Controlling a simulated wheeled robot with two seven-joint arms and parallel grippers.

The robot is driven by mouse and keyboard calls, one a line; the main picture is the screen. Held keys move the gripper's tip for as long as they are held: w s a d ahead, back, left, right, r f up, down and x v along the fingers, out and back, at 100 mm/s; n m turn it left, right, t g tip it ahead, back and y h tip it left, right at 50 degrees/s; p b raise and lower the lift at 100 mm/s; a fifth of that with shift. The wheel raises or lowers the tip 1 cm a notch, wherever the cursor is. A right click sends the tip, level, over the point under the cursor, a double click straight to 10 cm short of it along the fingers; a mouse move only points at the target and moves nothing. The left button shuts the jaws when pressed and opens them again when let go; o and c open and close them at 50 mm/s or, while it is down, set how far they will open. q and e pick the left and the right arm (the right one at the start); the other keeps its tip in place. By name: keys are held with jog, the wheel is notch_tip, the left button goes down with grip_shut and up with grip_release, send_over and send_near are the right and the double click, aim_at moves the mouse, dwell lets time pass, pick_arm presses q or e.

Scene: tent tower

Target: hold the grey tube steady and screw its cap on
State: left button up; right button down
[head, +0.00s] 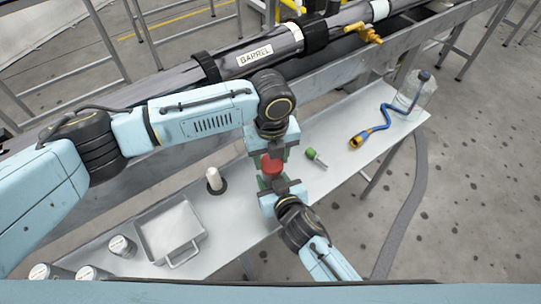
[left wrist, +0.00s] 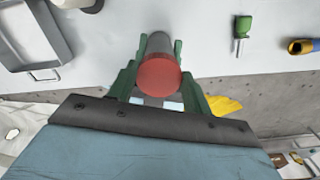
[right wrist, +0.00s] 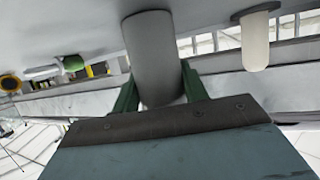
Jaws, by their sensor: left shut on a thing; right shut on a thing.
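The red cap (head: 271,167) shows between my two grippers above the white table. My left gripper (head: 270,158), coming from the back, is shut on the red cap. In the left wrist view the cap's round red face (left wrist: 159,75) sits between the green fingers, with the grey tube (left wrist: 158,41) directly behind it, in line. My right gripper (right wrist: 157,98), coming from the front, is shut on the grey tube, which stands out between its fingers in the right wrist view (right wrist: 152,50). How far the cap sits on the tube is hidden.
On the table (head: 330,130) are a metal tray (head: 170,232), a white cylinder on a black base (head: 213,180), several cans, a green-handled tool (head: 315,156), a blue hose (head: 384,120) and a clear bottle (head: 413,92). The barrel assembly (head: 260,55) runs along the back.

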pick_arm(q)
jog(key=m, duration=0.6)
jog(key=shift+d, duration=0.2)
jog(key=m, duration=0.6)
jog(key=shift+s+d+m, duration=0.1)
jog(key=shift+m, duration=0.3)
jog(key=o, duration=1)
jog(key=shift+s, duration=0.1)
jog(key=shift+r, duration=2.25)
jog(key=shift+n, duration=0.3)
jog(key=shift+c, duration=0.4)
